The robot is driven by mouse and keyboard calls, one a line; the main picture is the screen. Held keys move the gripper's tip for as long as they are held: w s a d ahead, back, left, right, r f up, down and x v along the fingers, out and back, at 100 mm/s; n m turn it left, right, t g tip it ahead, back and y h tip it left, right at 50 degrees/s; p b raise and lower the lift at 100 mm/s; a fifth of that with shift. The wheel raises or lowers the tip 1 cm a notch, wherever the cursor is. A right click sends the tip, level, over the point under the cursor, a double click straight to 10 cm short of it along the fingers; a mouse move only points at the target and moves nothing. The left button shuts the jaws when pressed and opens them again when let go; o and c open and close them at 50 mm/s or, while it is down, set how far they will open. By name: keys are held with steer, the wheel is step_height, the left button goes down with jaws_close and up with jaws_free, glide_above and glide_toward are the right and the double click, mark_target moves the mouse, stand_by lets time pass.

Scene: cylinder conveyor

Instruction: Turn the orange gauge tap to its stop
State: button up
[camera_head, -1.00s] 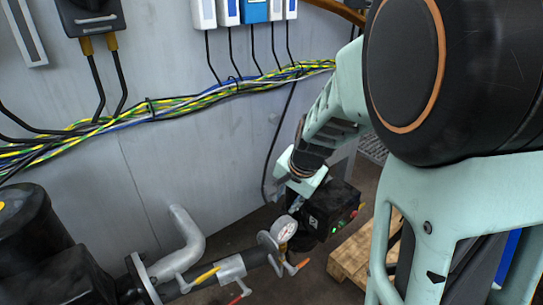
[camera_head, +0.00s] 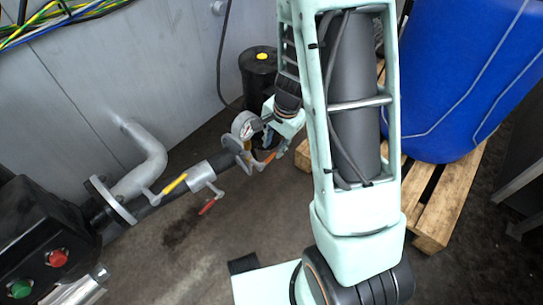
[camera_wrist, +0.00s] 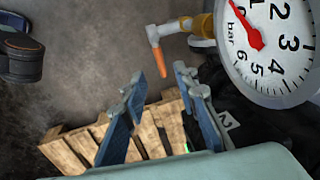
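The orange gauge tap (camera_wrist: 160,60) shows in the wrist view as a short orange lever on a grey stem, hanging from a brass fitting beside the gauge. In the head view the orange tap (camera_head: 264,160) sits just below the round white gauge (camera_head: 246,125). The gauge dial (camera_wrist: 280,45) with its red needle fills the upper right of the wrist view. My gripper (camera_wrist: 161,78) is open, its two blue-grey fingers apart. The lever's lower end appears at the gap between the fingertips; contact cannot be told. In the head view my gripper (camera_head: 277,146) is right beside the gauge and tap, partly hidden.
A blue barrel (camera_head: 455,80) stands on a wooden pallet (camera_head: 440,215) at right. A black control box (camera_head: 45,235) is at lower left.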

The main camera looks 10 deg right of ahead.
mark_target(271, 157)
steer(key=f, duration=0.1)
steer(key=f+b, duration=0.1)
steer(key=f, duration=0.1)
steer(key=w+f, duration=0.1)
steer(key=f, duration=0.1)
steer(key=shift+a+f+b, duration=0.15)
steer(key=shift+a+b, duration=0.15)
steer(key=shift+b, duration=0.1)
jaws_close()
